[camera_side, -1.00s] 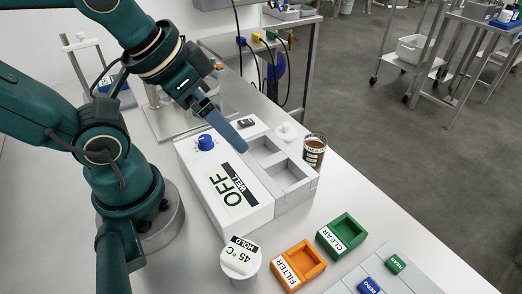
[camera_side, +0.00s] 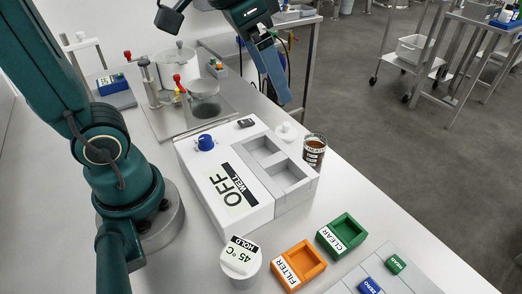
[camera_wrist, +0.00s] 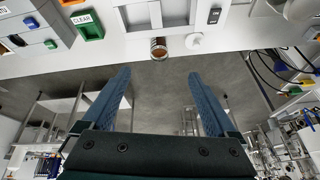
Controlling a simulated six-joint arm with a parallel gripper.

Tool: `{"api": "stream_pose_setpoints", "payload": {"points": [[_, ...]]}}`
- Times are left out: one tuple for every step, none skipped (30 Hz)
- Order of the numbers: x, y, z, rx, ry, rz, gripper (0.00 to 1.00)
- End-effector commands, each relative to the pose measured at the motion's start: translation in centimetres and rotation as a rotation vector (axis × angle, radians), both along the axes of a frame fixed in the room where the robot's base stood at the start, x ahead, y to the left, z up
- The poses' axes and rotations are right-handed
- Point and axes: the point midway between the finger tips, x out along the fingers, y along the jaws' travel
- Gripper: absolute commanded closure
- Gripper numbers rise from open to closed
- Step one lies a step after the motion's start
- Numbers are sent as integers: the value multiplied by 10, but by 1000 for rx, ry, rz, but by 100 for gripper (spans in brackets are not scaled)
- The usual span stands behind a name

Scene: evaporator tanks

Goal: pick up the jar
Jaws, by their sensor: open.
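The jar (camera_side: 314,151) is a clear glass with brown contents and a label. It stands upright on the white table, just right of the white well unit. It also shows in the wrist view (camera_wrist: 158,49), at the table's edge, centred between my fingers in the picture. My gripper (camera_side: 281,97) is raised above and behind the jar, apart from it. In the wrist view my gripper (camera_wrist: 158,75) has its two blue fingers spread wide with nothing between them.
The white well unit (camera_side: 228,190) with empty wells stands left of the jar. A white knobbed lid (camera_side: 286,131) lies close beside the jar. Green (camera_side: 342,234) and orange (camera_side: 299,265) trays and a white cup (camera_side: 241,266) are nearer the front. The table edge runs just right of the jar.

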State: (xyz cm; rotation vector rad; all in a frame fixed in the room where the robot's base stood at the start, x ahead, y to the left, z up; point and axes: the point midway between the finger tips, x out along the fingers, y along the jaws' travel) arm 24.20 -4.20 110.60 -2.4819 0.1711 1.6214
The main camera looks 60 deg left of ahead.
Motion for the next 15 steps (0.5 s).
{"api": "stream_pose_setpoints", "payload": {"points": [[14, 0, -2, 6, 28, -14, 7], [21, -1, -3, 9, 40, -23, 7], [31, -1, -5, 13, 59, -35, 7], [38, -1, -7, 17, 73, -43, 7], [45, -1, -10, 19, 86, -51, 7], [54, -2, -15, 22, 105, -62, 7], [61, -2, -19, 25, 121, -69, 7], [68, -2, -23, 26, 135, -76, 7], [76, -3, -30, 29, 155, -86, 7], [82, -3, -35, 31, 171, -93, 7], [88, -3, -42, 32, 188, -99, 7], [96, -4, -50, 33, 209, -106, 7], [101, -4, -58, 33, 224, -111, 7], [106, -4, -65, 35, 241, -116, 7], [111, -4, -75, 35, 263, -123, 7]]}}
